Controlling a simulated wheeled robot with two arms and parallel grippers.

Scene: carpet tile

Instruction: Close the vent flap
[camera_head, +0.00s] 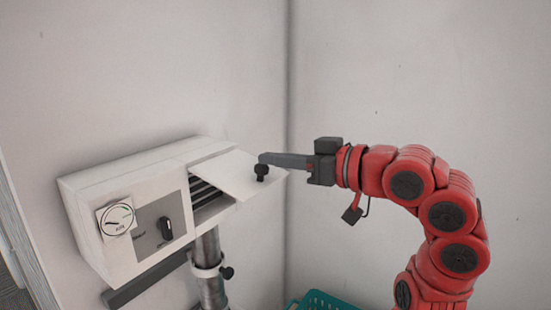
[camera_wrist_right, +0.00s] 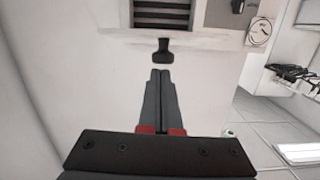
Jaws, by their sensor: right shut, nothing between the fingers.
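The vent flap (camera_head: 226,174) is a white panel hinged along its top edge on the front of a white wall unit (camera_head: 125,170). It stands open, tilted outward, and dark slats show in the opening (camera_head: 205,193) beneath it. A black knob (camera_head: 262,172) sits near its outer edge; the knob also shows in the right wrist view (camera_wrist_right: 163,51), just ahead of the fingertips. My right gripper (camera_head: 264,158) is shut and empty, its tips at the flap's outer edge by the knob. I cannot tell whether they touch the flap. My left gripper is not in view.
The unit's front has a round gauge (camera_head: 117,218) and a black dial knob (camera_head: 166,228). A metal post (camera_head: 209,275) with a clamp stands below the unit. A teal basket (camera_head: 325,301) is at the bottom. Walls meet in a corner behind the flap.

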